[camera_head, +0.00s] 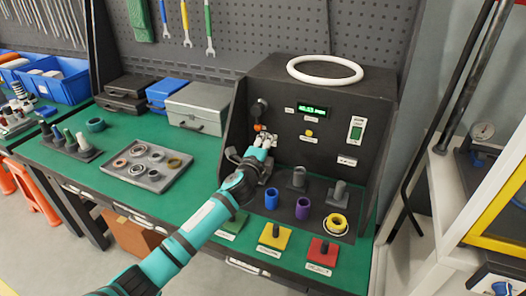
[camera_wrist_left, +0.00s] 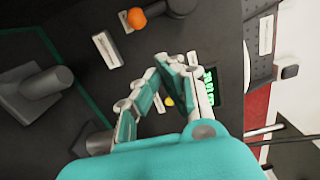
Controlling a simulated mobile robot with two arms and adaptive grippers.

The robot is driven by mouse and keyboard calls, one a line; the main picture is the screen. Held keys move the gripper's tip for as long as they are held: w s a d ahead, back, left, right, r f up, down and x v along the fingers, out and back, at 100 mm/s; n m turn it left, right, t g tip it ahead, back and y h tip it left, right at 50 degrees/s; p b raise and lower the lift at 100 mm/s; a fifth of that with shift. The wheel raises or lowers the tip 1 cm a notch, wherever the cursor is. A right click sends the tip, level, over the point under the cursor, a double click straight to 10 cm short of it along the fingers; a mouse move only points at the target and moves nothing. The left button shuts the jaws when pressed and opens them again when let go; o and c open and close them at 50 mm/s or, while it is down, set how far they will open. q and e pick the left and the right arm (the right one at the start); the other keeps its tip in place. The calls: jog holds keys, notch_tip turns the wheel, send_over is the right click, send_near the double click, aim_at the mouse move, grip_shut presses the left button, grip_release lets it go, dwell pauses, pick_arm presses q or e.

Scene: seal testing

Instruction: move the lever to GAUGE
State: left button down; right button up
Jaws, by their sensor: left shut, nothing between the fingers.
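The lever (camera_head: 260,108) is a dark arm with an orange ball tip on the upper left of the dark test panel (camera_head: 330,145). Its ball points downward in the head view. The wrist view shows the orange ball (camera_wrist_left: 137,18) at the top, apart from my fingers. My left gripper (camera_head: 264,143) is shut and empty in front of the panel, a little below the ball; its fingertips also show in the left wrist view (camera_wrist_left: 168,62). A white label (camera_wrist_left: 107,48) sits near the ball, its text unreadable. My right gripper is not in view.
A green display (camera_head: 313,110), a yellow button (camera_head: 309,133) and a green switch (camera_head: 356,130) are on the panel. A tray of rings (camera_head: 122,177) lies left.

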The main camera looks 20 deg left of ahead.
pick_arm(q)
jog(key=s, duration=0.5)
jog(key=shift+s+d+r, duration=0.15)
jog(key=shift+s+d, duration=0.2)
jog(key=shift+d, duration=0.05)
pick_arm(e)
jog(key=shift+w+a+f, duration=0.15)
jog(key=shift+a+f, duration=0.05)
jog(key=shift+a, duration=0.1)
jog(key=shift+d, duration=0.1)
